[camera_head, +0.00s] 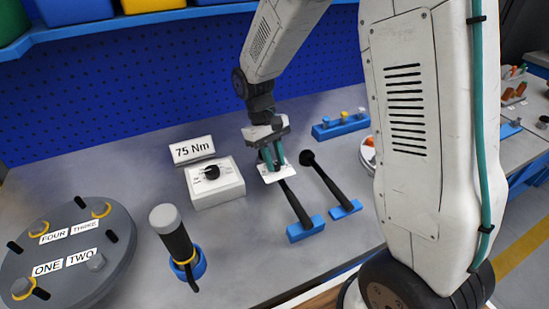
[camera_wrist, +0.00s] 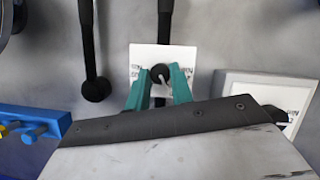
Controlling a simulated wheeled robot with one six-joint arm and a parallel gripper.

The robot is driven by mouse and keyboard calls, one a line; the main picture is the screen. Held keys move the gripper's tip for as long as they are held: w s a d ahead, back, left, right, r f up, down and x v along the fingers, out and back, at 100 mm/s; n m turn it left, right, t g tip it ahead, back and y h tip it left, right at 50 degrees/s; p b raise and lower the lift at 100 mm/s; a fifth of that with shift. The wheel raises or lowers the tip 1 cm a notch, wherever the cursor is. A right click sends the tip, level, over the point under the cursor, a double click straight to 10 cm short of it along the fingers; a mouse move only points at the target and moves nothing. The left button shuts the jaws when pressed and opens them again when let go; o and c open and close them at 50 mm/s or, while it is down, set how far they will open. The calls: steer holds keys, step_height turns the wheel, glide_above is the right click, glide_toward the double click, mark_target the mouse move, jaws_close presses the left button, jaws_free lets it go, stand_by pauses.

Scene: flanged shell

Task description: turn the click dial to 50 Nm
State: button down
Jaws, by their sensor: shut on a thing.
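A black dial knob (camera_wrist: 160,73) with a pale pointer line shows in the wrist view, in front of a white lettered card (camera_wrist: 149,58). The print is too small to read. My gripper (camera_wrist: 161,84) is shut on this knob, with a teal finger on each side. In the head view my gripper (camera_head: 273,162) points down at the card (camera_head: 277,174), at the far end of a black-handled tool (camera_head: 295,205). The fingers hide the knob there. A second black knob (camera_head: 212,172) sits on a white box (camera_head: 217,191), apart from my gripper.
A sign reading 75 Nm (camera_head: 193,150) stands behind the white box. A second black tool (camera_head: 325,180) lies to the right of the held one. A grey disc (camera_head: 70,285) with numbered labels and an upright black tool (camera_head: 172,235) in a blue holder stand at left.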

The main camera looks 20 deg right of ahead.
steer(key=c, duration=1.2)
jaws_free()
steer(key=shift+r, duration=0.1)
steer(key=v, duration=0.7)
steer(key=shift+w+r, duration=0.2)
steer(key=shift+r, duration=0.1)
steer(key=s, duration=0.2)
steer(key=shift+s+f, duration=0.25)
steer(key=shift+s, duration=0.1)
steer(key=s+d+r+m+t, duration=0.1)
steer(key=s+r+t, duration=0.1)
steer(key=s+r, duration=0.2)
steer(key=s+d+r+m+t, duration=0.1)
steer(key=s+r, duration=0.2)
steer(key=s, duration=0.8)
steer(key=s+d+r+m+t+y, duration=0.1)
steer(key=s+r, duration=0.3)
steer(key=s, duration=0.4)
steer(key=shift+d+r+t, duration=0.35)
steer(key=shift+d+t, duration=0.2)
steer(key=shift+t, duration=0.25)
